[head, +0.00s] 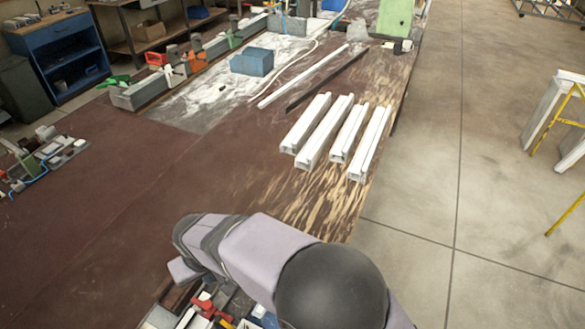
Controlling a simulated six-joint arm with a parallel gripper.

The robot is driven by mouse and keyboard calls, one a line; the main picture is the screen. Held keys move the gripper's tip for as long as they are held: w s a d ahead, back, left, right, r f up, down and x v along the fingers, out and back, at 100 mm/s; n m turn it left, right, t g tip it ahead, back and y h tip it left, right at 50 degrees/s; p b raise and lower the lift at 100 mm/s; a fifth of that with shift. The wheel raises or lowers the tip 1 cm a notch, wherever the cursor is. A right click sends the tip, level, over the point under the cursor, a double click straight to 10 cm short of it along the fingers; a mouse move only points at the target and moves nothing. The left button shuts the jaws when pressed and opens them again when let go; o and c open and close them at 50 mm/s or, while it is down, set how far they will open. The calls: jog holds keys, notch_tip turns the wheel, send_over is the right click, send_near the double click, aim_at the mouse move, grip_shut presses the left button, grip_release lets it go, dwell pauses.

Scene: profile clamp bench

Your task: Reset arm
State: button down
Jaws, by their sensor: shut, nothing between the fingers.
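My arm reaches in from the bottom edge of the head view, with a pale lilac link and a large black joint. It is folded low over the near end of the bench (120,215). My gripper's fingers do not show in this view; the arm's far end is turned away or hidden. Several white profiles (325,135) lie side by side near the bench's right edge, well beyond my arm and apart from it.
A long clamp rail (150,92) stands at the far left of the bench, with a blue block (252,62) beside it. A green machine part (394,18) stands at the back. Clutter (205,305) lies under my arm. The brown bench middle is clear.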

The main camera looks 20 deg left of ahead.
jog(key=s+d+f+h, duration=0.1)
jog(key=d, duration=0.2)
jog(key=s+d+f+n, duration=0.1)
jog(key=d+f, duration=0.1)
jog(key=d, duration=0.1)
jog(key=s+d+f+n+g+h, duration=0.1)
jog(key=d+f, duration=0.1)
jog(key=d, duration=0.2)
jog(key=shift+s+f+h, duration=0.25)
jog(key=shift+s+h, duration=0.05)
jog(key=w+d+r+m, duration=0.3)
jog(key=d+m, duration=0.1)
jog(key=d, duration=0.9)
jog(key=w+d+r+m, duration=0.3)
jog(key=d+m, duration=0.2)
jog(key=d, duration=0.8)
jog(key=w+d+r+m, duration=0.3)
jog(key=d+m, duration=0.2)
jog(key=d, duration=0.8)
jog(key=shift+d, duration=0.35)
